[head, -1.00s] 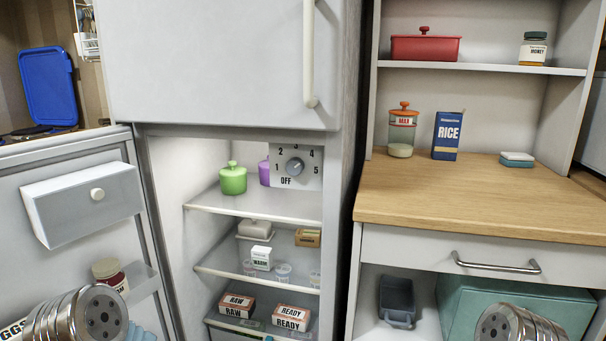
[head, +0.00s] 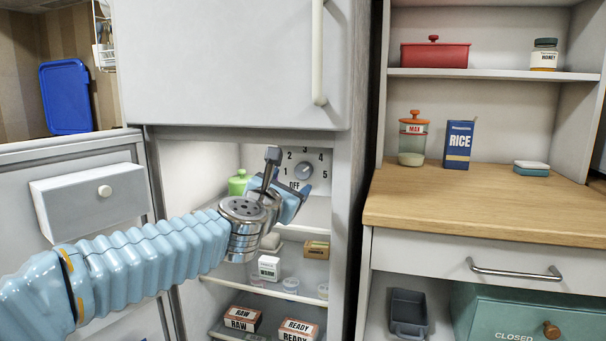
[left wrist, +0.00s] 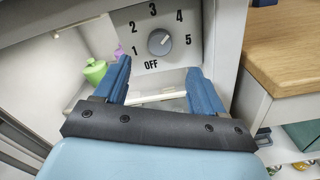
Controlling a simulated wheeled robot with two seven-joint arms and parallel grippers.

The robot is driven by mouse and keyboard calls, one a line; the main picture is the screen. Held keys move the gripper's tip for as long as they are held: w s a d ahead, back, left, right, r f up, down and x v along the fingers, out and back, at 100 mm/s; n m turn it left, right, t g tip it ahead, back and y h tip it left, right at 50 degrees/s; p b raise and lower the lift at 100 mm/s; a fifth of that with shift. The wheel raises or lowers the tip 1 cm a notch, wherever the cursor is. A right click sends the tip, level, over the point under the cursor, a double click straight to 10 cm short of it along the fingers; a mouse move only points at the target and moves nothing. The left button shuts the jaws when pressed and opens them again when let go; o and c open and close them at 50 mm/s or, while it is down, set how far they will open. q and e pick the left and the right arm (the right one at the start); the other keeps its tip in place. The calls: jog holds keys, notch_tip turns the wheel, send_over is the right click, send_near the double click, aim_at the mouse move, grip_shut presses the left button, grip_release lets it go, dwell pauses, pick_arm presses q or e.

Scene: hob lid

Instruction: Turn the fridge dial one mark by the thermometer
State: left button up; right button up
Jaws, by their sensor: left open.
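The fridge dial (head: 303,171) is a round grey knob on a light panel marked OFF and 1 to 5, at the top of the open fridge compartment. In the left wrist view the dial (left wrist: 160,42) is fully visible; its pointer seems to aim right and up, towards 4 or 5. My left gripper (head: 289,172) is open in front of the panel. In the left wrist view its fingers (left wrist: 159,66) stand apart below and either side of the dial, with nothing between them. A small white block labelled WARM (head: 268,268), possibly the thermometer, stands on the shelf below. My right gripper is out of view.
The fridge door (head: 75,165) stands open at left. A green pot (head: 238,184) is left of the dial. Boxes labelled RAW (head: 241,318) and READY (head: 298,328) sit low inside. A wooden counter (head: 480,205) lies right of the fridge.

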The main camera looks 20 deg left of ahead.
aim_at(302, 172)
pick_arm(q)
jog(key=w+p, duration=0.2)
jog(key=w, duration=0.6)
jog(key=shift+w+d, duration=0.1)
jog(key=shift+w, duration=0.25)
jog(key=shift+c, duration=0.5)
jog(key=c, duration=1)
